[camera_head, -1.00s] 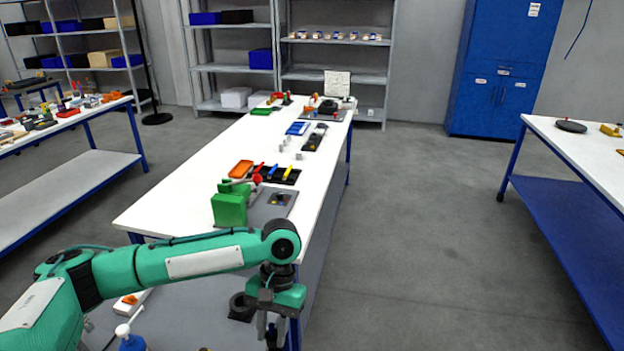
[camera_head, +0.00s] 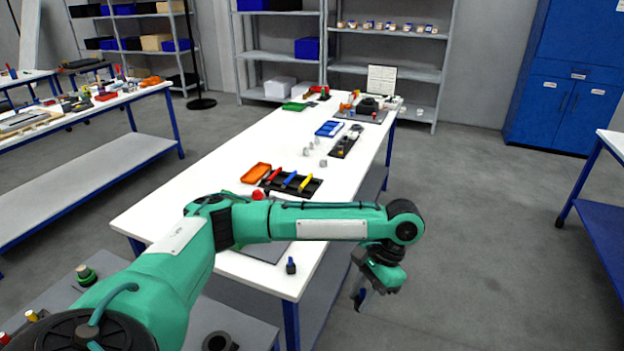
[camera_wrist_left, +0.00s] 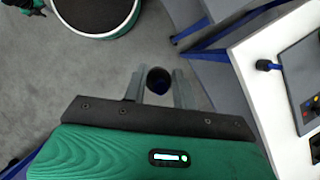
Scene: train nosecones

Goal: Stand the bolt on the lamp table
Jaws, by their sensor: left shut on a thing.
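My left gripper (camera_head: 372,290) hangs past the right side of the long white table (camera_head: 232,262), above the grey floor. In the left wrist view its two grey fingers (camera_wrist_left: 158,88) are shut on a dark round thing, likely the bolt (camera_wrist_left: 157,80), seen end on with blue inside its rim. In the head view the held thing is small and mostly hidden. A small dark blue piece (camera_head: 291,265) stands near the long table's front right corner; it also shows in the left wrist view (camera_wrist_left: 266,65). My right gripper is not in view.
A black floor lamp base (camera_head: 200,103) stands near the left table (camera_head: 150,92). The long table bears an orange tray (camera_head: 256,172) and a black tray of coloured handles (camera_head: 290,185). Another table (camera_head: 612,145) is at right. Open floor lies between.

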